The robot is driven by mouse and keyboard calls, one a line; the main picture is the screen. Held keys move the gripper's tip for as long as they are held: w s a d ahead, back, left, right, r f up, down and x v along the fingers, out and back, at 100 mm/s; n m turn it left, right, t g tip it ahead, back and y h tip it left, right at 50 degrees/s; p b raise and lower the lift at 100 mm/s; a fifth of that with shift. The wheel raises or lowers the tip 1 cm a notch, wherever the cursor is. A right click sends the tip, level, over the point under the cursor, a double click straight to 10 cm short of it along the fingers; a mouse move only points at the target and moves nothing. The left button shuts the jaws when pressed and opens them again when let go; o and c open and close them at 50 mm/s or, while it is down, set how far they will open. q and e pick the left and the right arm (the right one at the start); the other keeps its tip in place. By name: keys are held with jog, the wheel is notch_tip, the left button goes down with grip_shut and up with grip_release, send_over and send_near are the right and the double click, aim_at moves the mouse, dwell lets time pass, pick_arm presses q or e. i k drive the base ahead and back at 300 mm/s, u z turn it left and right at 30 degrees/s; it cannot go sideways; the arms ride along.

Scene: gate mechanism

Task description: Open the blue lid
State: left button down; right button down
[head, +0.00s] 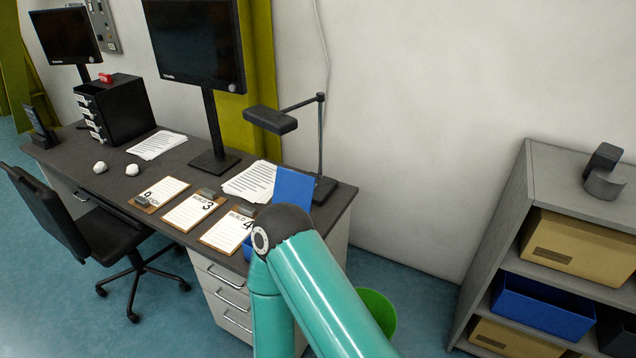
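A flat blue panel (292,187), which looks like the blue lid, stands raised and tilted at the right end of the desk (118,192). A small blue patch (247,249) shows lower left of it, at the desk's edge; it may be part of the same box. The teal elbow of one of my arms covers the area between them, so the lid's hinge and the box body are hidden. Neither gripper shows, and I cannot tell whether one touches the lid.
A desk lamp (321,130), papers and several clipboards (190,211) lie close to the lid. Two monitors (197,45) stand behind. An office chair (95,235) is at the left front. A green bin (377,306) stands on the floor, and a shelf (530,200) stands right.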

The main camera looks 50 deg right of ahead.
aim_at(292, 186)
jog(key=z, duration=1.05)
jog(key=i, duration=0.75)
jog(key=z, duration=0.15)
